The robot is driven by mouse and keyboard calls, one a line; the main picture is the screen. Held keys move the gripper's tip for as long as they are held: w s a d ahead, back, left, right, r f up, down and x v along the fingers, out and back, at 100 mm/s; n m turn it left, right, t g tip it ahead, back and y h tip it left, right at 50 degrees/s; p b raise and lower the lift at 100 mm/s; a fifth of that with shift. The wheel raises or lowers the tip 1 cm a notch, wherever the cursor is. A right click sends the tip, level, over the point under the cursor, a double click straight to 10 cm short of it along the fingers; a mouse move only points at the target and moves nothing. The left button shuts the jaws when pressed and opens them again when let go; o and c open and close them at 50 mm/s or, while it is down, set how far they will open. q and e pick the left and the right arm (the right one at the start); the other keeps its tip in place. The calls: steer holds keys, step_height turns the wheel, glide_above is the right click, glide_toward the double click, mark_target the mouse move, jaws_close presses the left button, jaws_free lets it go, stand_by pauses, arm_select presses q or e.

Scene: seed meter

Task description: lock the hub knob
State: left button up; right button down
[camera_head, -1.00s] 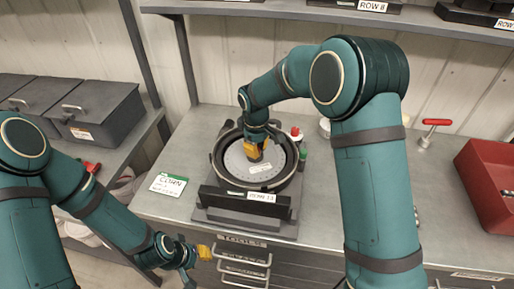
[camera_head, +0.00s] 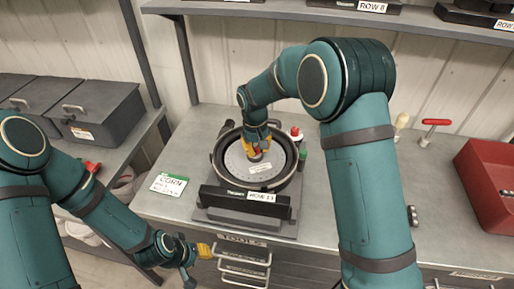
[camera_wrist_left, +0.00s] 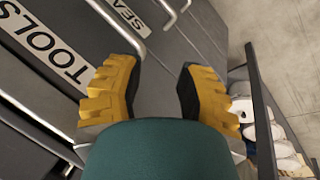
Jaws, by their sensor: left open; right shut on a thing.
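The seed meter is a round black housing (camera_head: 219,168) on a dark base on the bench, with a grey perforated disc (camera_head: 237,168) lying inside it. My right gripper (camera_head: 257,154) points down at the disc's centre and is shut on the hub knob. A little red of the hub knob shows between the yellow fingers; the rest is hidden, so its lock position cannot be told. My left gripper (camera_head: 204,250) is open and empty in front of the bench, away from the meter. Its two yellow fingers stand apart in the left wrist view (camera_wrist_left: 155,92).
A label reading ROW 13 (camera_head: 262,197) is on the meter's front. A green-edged CORN card (camera_head: 169,184) lies left of it. A red-topped bottle (camera_head: 296,134) and a green item stand behind right. A red bin (camera_head: 490,180) and a red-handled tool (camera_head: 436,123) are further right.

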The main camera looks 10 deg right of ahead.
mark_target(255, 149)
stand_by(0.3)
steer(key=c, duration=0.9)
jaws_free()
steer(key=shift+o, duration=0.2)
step_height(255, 149, up, 12)
steer(key=shift+a, duration=0.35)
steer(key=shift+s, duration=0.1)
